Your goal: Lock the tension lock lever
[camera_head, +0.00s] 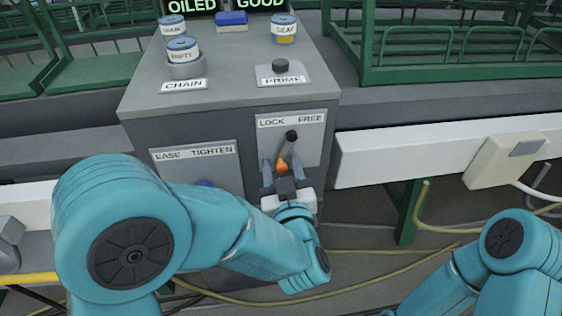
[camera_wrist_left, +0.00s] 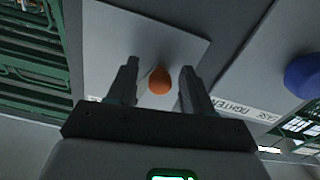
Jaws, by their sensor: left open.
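The tension lock lever sits on a pale plate (camera_head: 268,146) marked LOCK on the left and FREE on the right. Its dark upper end (camera_head: 291,136) shows above my left gripper, and its orange knob (camera_head: 282,163) is lower and slightly left. My left gripper (camera_head: 280,168) is open, with a finger on each side of the orange knob. In the left wrist view the orange knob (camera_wrist_left: 159,81) lies between the two fingertips (camera_wrist_left: 158,76), with gaps visible on both sides. The gripper body hides part of the plate. My right gripper is out of view.
A blue knob (camera_wrist_left: 303,76) by the EASE TIGHTEN label (camera_head: 194,152) is left of the lock plate, partly behind my left arm. Several cans and a PRIME button (camera_head: 280,66) are on the cabinet top. A white rail (camera_head: 400,155) runs to the right.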

